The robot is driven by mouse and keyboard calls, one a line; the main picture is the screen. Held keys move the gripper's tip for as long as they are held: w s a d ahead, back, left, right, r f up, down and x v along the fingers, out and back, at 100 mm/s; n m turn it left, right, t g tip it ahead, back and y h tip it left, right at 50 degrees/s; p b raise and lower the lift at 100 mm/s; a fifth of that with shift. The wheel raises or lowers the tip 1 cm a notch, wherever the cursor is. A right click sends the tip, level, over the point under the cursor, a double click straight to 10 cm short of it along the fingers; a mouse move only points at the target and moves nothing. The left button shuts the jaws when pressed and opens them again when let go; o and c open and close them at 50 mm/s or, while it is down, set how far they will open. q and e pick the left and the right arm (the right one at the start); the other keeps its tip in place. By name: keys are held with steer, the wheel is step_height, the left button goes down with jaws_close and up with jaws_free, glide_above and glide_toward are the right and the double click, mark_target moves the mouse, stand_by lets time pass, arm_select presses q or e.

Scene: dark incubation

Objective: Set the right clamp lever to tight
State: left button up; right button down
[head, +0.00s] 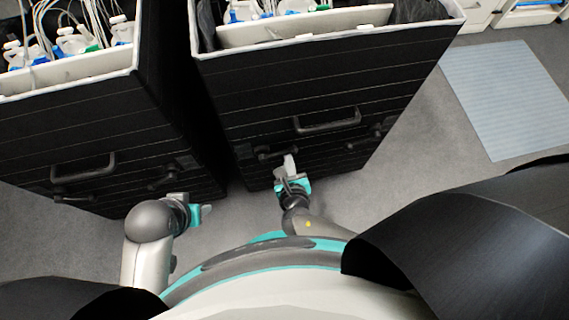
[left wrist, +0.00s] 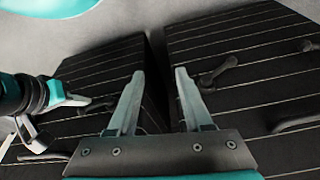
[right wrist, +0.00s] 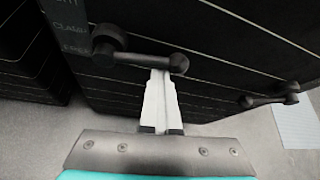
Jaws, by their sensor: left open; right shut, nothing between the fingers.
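The black lever (right wrist: 140,58) on the right cabinet, beside a panel with the words CLAMP and FREE (right wrist: 72,35), lies nearly level. Its knob end is to the right and slightly lower than its pivot. In the head view the lever (head: 270,155) is partly beside my right gripper (head: 289,164). My right gripper is shut and empty in the right wrist view (right wrist: 160,75), its tips at the underside of the knob end; contact is unclear. My left gripper (head: 207,212) is open and empty near the left cabinet; its spread fingers show in the left wrist view (left wrist: 158,75).
The right cabinet (head: 320,95) also has a bar handle (head: 328,121) and another lever (right wrist: 270,98) at its right. The left cabinet (head: 90,135) has a bar handle (head: 83,168) and levers. A narrow gap separates the cabinets. Grey floor and a light blue mat (head: 505,95) lie right.

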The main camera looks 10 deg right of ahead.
steer(key=shift+a+r+n+h+p, duration=0.2)
steer(key=shift+r+n+h+p, duration=0.5)
steer(key=shift+r, duration=0.3)
arm_select(q)
steer(key=shift+g, duration=0.4)
steer(key=f, duration=0.2)
steer(key=s+f, duration=0.1)
steer(key=shift+s+a+f, duration=0.1)
steer(key=shift+s+f, duration=0.1)
steer(key=shift+f, duration=0.35)
arm_select(e)
steer(key=shift+f, duration=0.1)
